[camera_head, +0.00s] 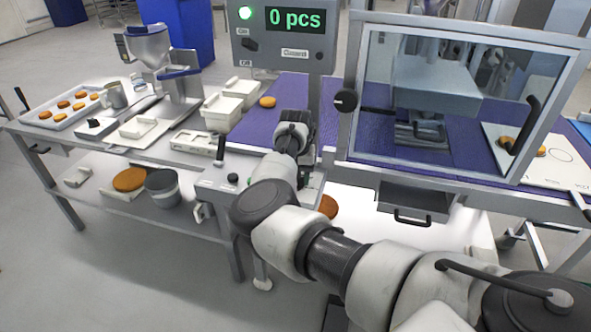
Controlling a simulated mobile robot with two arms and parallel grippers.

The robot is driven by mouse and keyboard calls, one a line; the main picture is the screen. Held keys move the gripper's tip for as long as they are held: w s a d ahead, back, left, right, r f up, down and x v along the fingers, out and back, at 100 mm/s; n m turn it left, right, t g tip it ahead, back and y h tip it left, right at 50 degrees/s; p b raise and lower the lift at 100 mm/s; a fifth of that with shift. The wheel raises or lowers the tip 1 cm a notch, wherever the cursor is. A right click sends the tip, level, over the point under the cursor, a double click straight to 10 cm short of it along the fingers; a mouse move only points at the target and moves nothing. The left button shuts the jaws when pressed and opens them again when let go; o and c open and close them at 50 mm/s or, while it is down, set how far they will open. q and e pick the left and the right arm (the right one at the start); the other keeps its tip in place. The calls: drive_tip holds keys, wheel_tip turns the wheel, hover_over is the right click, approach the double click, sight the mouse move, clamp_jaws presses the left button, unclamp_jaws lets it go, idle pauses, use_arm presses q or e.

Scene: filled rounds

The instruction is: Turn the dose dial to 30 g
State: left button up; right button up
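One arm of mine comes in from the lower right, and I take it for my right arm. Its wrist and gripper (294,130) are over the front of the purple belt, seen from behind. The fingertips are hidden, so I cannot tell whether they are open or touch anything. I cannot make out a dial marked in grams. A small black knob (233,178) is on the grey control box (212,186) below and left of the wrist. A larger round black knob (345,102) is on the left post of the clear guard. My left gripper is not in view.
The clear guard (455,100) encloses a press over the purple belt (262,120). A hopper (148,46), white tubs (222,112) and a tray of patties (75,105) stand on the left table.

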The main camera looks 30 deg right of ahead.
drive_tip(key=n+p, duration=0.4)
drive_tip(key=p, duration=0.1)
drive_tip(key=n+p, duration=0.4)
drive_tip(key=shift+s+d+r+p, duration=0.1)
drive_tip(key=shift+r+p, duration=0.1)
drive_tip(key=shift+p, duration=0.15)
drive_tip(key=shift+n+p, duration=0.7)
drive_tip(key=shift+n, duration=0.3)
drive_tip(key=n+p, duration=0.1)
drive_tip(key=n, duration=0.1)
drive_tip(key=shift+n+p, duration=0.3)
drive_tip(key=n+p, duration=0.1)
drive_tip(key=n, duration=0.1)
drive_tip(key=shift+f+n, duration=0.1)
drive_tip(key=shift+n, duration=0.3)
drive_tip(key=n+p, duration=0.1)
drive_tip(key=n, duration=0.2)
drive_tip(key=shift+n, duration=1.5)
drive_tip(key=o, duration=0.9)
drive_tip(key=shift+f, duration=0.1)
